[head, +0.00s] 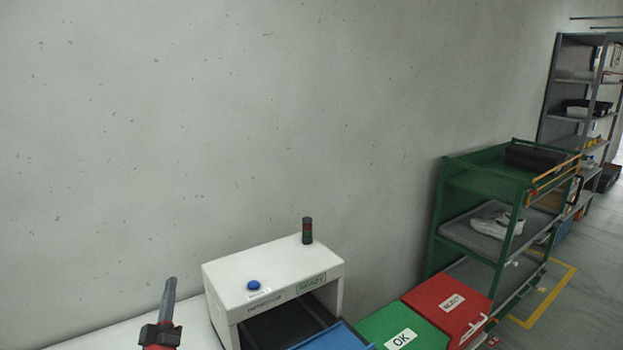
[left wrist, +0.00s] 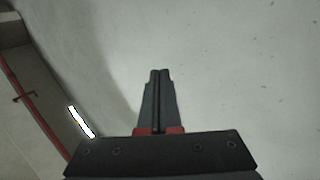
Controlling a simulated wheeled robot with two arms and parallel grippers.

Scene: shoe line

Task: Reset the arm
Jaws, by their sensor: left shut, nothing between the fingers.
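My left gripper (head: 169,298) is at the lower left of the head view, pointing up, in front of the pale wall and to the left of the white machine. In the left wrist view its two dark fingers (left wrist: 159,76) lie together, with nothing between them. Behind them that view shows only wall, and at its left a red pipe and a bright lamp. My right gripper is in neither view.
A white machine (head: 228,272) with a blue button (head: 254,286) stands on a white surface (head: 120,334). A blue tray (head: 335,338), a green OK box (head: 378,327) and a red box (head: 430,291) are to its right. A green cart (head: 438,228) holds a white shoe (head: 497,224).

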